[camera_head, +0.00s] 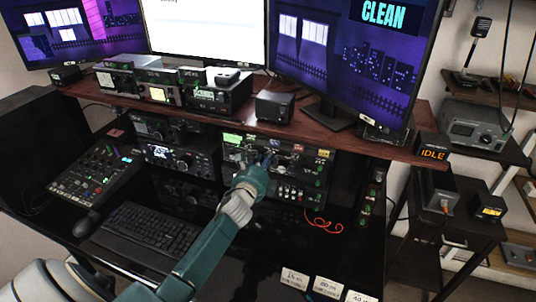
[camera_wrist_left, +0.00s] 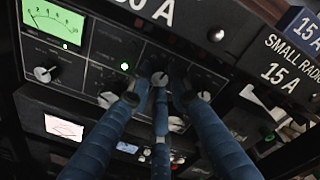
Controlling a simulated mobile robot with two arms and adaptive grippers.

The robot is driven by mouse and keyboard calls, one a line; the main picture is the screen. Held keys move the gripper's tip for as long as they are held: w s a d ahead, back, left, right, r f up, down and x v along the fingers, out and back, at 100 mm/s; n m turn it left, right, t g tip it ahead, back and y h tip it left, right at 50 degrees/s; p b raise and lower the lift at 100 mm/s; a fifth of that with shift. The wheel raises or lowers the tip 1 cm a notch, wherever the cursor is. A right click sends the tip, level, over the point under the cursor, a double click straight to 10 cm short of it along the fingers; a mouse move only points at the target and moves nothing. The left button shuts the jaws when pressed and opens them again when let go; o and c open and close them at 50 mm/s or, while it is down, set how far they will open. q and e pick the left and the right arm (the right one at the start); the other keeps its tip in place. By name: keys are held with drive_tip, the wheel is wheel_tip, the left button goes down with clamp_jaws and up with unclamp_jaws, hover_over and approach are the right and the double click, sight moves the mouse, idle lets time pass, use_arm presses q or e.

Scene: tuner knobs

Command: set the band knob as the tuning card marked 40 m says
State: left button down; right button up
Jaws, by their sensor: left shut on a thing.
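The tuner panel (camera_head: 290,165) with dials and knobs is under the wooden shelf in the head view. My left gripper (camera_head: 263,164) reaches its front. In the left wrist view my left gripper (camera_wrist_left: 160,92) has its blue fingers closed around a small silver knob (camera_wrist_left: 159,78), which the fingertips partly cover. Its pointer and label cannot be read, so I cannot tell whether it is the band knob. The card (camera_head: 360,297) that seems to read 40 m stands at the lower edge, partly cut off. My right gripper is not in view.
Other knobs show close by, one at the left (camera_wrist_left: 45,74) below a green meter (camera_wrist_left: 54,22). Two more cards (camera_head: 293,280) (camera_head: 328,288) stand beside the 40 m card. A keyboard (camera_head: 146,232) lies left of my arm. A red cable (camera_head: 323,224) lies right of it.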

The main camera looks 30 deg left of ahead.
use_arm(q)
drive_tip(key=n, duration=0.6)
drive_tip(key=n+p, duration=0.1)
drive_tip(key=n, duration=0.2)
drive_tip(key=shift+d+f+n+h, duration=0.1)
drive_tip(key=shift+f+n+h, duration=0.2)
drive_tip(key=shift+f+n, duration=0.1)
drive_tip(key=shift+r, duration=0.1)
idle(0.3)
drive_tip(key=c, duration=1.9)
unclamp_jaws()
drive_tip(key=shift+o, duration=0.2)
drive_tip(key=shift+r, duration=0.15)
drive_tip(key=shift+r, duration=0.1)
drive_tip(key=v, duration=1.2)
drive_tip(key=shift+f, duration=0.25)
